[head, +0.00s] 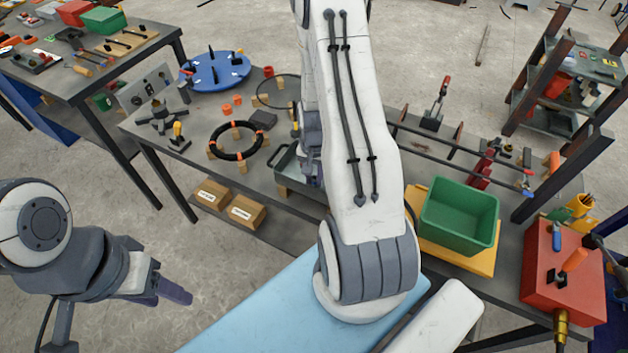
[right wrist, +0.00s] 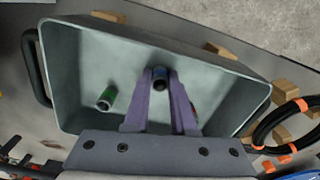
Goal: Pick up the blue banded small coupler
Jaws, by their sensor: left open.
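In the right wrist view my right gripper (right wrist: 160,78) reaches into a grey bin (right wrist: 90,48). Its fingers are closed against both sides of a small dark coupler with a bluish band (right wrist: 160,92), held near the fingertips. A green-banded coupler (right wrist: 106,98) lies apart on the bin floor to the left. Something small and reddish is mostly hidden behind the right finger. In the head view the bin (head: 283,164) shows on the bench, with my right gripper (head: 311,172) mostly hidden by my arm. My left gripper (head: 174,291) is open and empty, low at the left.
A black ring with orange bands (head: 236,141) sits on wooden blocks beside the bin. A blue round plate (head: 214,71) lies further back. A green bin (head: 459,216) and a red box (head: 564,272) stand to the right. Cardboard boxes (head: 245,211) sit on the lower shelf.

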